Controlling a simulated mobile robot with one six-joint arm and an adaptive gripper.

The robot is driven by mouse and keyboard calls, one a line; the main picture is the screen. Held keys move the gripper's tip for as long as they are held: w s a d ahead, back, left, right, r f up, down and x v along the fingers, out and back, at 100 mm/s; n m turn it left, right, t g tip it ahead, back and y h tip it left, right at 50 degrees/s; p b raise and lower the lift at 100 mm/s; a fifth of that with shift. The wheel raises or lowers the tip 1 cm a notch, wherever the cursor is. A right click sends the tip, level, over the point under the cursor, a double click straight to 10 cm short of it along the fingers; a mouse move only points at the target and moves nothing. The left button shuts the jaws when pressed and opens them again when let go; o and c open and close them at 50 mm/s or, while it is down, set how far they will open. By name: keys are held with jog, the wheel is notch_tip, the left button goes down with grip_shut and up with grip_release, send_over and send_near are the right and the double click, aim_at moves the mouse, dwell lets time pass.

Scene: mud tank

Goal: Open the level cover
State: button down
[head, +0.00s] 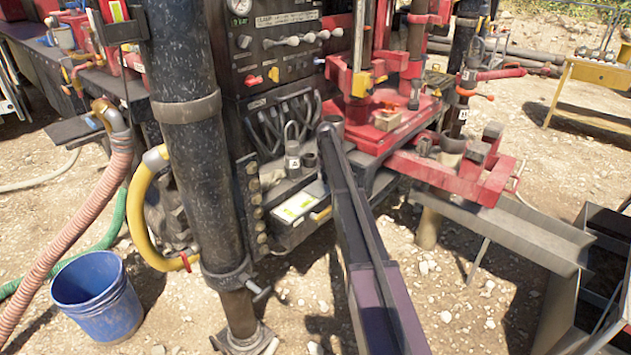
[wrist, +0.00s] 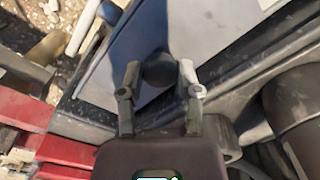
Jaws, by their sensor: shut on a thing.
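In the wrist view, my gripper (wrist: 159,74) has its two fingers closed on either side of a dark round knob (wrist: 158,69). The knob stands out against a flat, light grey panel (wrist: 215,32) with dark edges. This panel looks like the level cover, but I cannot be sure, and I cannot tell whether it is lifted or lying flat. In the head view, my arm hides the gripper and the knob.
A red metal base (head: 400,120) stands right of my arm, with a grey trough (head: 525,235) beyond it. A control panel (head: 285,45) and thick dark column (head: 185,130) stand left. A blue bucket (head: 97,298) sits at lower left. Dark round parts (wrist: 300,105) are close right of the gripper.

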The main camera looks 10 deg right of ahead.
jog(key=w+d, duration=0.2)
jog(key=shift+d, duration=0.35)
jog(key=shift+c, duration=1.5)
grip_release()
jog(key=shift+s+a, duration=0.15)
